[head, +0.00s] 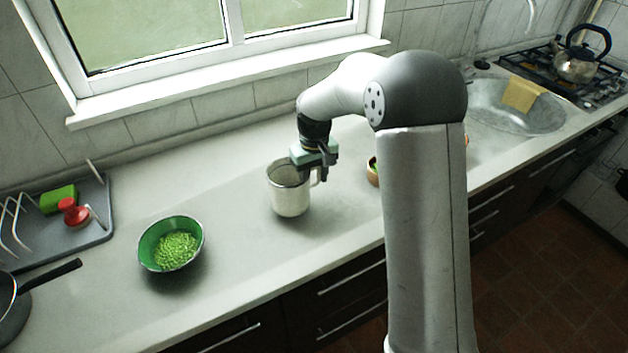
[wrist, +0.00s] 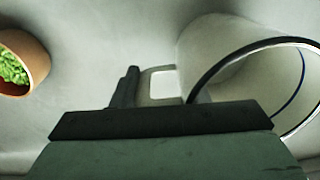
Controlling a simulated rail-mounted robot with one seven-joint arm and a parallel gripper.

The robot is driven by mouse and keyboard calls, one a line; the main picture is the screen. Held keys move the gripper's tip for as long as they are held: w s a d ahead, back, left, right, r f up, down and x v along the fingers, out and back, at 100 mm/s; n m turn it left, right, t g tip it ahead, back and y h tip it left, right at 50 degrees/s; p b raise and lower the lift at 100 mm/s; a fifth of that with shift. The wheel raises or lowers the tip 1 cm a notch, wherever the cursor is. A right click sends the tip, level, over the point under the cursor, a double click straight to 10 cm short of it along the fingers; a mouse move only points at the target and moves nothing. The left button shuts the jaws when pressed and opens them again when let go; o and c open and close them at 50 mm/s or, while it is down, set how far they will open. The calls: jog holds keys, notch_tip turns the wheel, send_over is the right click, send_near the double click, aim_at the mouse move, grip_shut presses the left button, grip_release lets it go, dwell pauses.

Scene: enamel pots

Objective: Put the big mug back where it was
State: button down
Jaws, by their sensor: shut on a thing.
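The big mug (head: 290,198) is white with a dark rim and stands upright over the middle of the counter. My gripper (head: 322,172) is at its right side, at the handle. In the wrist view, the mug (wrist: 225,50) fills the right, and its handle (wrist: 163,84) lies by the dark fingers of my gripper (wrist: 155,93). The gripper is shut on the mug; the exact finger contact is partly hidden. I cannot tell whether the mug's base touches the counter (head: 240,235).
A green bowl of peas (head: 152,250) stands to the left. A small brown pot with green contents (wrist: 40,58) is close to the gripper, partly behind my arm in the head view. A dish rack (head: 85,240) and a pan (head: 12,305) are far left; a sink (head: 500,118) is right.

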jog(key=shift+f, duration=1)
jog(key=shift+f, duration=0.25)
jog(key=c, duration=0.8)
grip_release()
jog(key=shift+s, duration=0.1)
jog(key=shift+c, duration=0.2)
jog(key=shift+r, duration=0.1)
